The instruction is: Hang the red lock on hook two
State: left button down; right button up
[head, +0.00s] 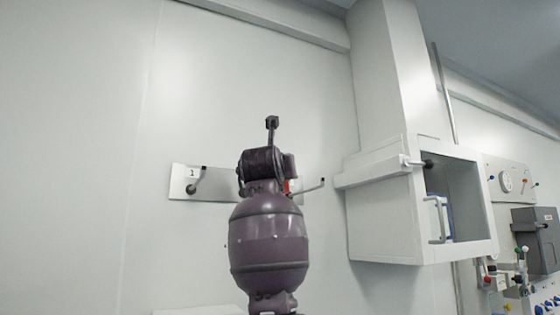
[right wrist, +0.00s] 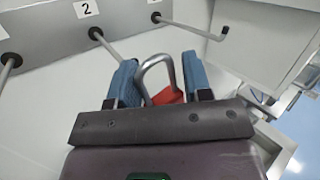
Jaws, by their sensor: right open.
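The red lock (right wrist: 170,96) is between the two blue fingers of my right gripper (right wrist: 159,62) in the right wrist view. Its grey shackle (right wrist: 156,64) points up. The fingers stand open on either side of it. Hook two (right wrist: 97,34), under the label "2", has a rod that runs toward the left finger and out of sight behind it. I cannot tell whether the rod passes through the shackle. In the head view, a small red patch of the lock (head: 287,187) shows beside my dark arm, which hides the gripper. My left gripper is not in view.
The hook board (head: 178,184) is on the white wall, with hook one (head: 196,187) left of my arm and another hook (head: 308,188) to the right. That right hook also shows in the right wrist view (right wrist: 190,25). An open white cabinet (head: 385,215) projects on the right.

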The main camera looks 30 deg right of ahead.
jog(key=shift+o, duration=1)
jog(key=w+a+f+y+b, duration=0.1)
jog(key=w+a+f, duration=0.2)
jog(key=f, duration=0.1)
jog(key=shift+w+n+b, duration=0.25)
jog(key=shift+n+b, duration=0.05)
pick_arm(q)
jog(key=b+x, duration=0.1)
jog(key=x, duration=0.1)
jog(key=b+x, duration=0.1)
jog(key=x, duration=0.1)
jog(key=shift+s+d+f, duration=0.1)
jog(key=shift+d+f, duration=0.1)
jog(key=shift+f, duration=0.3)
pick_arm(e)
jog(key=s+a+r, duration=0.2)
jog(key=s+a, duration=0.1)
jog(key=s, duration=0.8)
jog(key=shift+s+a+r+h, duration=0.15)
jog(key=shift+s+a+h, duration=0.15)
jog(key=shift+s, duration=0.1)
jog(key=shift+s, duration=0.1)
